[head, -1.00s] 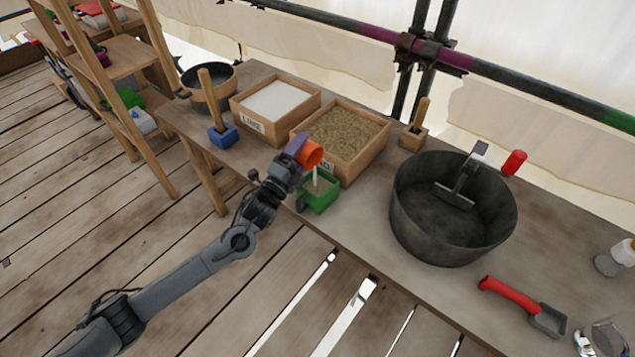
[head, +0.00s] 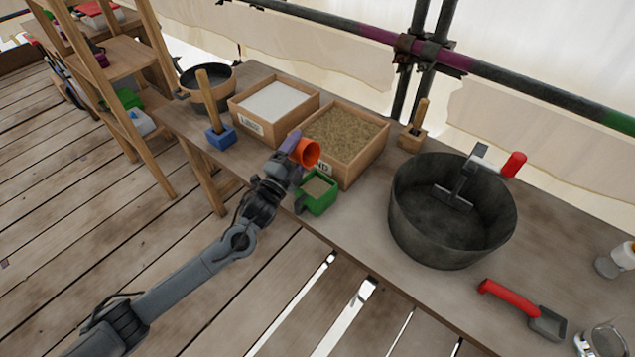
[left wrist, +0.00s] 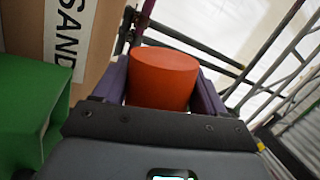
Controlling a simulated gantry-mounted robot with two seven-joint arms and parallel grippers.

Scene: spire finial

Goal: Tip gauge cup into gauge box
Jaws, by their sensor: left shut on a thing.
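The orange gauge cup (head: 307,153) is held by my left gripper (head: 293,146), which is shut on its sides. The cup is tipped over, its mouth turned toward the lower right, above and just behind the green gauge box (head: 303,204). Sandy material shows inside the box, which stands at the table's front edge. In the left wrist view the cup (left wrist: 163,78) sits between the two purple fingers, and the green box (left wrist: 25,110) is at the left. The inside of the cup cannot be seen clearly. My right gripper is not in view.
The sand crate (head: 375,158) stands close behind the cup, with the lime crate (head: 283,127) to its left. A blue block with a wooden handle (head: 221,137) is farther left. A large dark tub (head: 440,240) stands right; table between it and the green box is clear.

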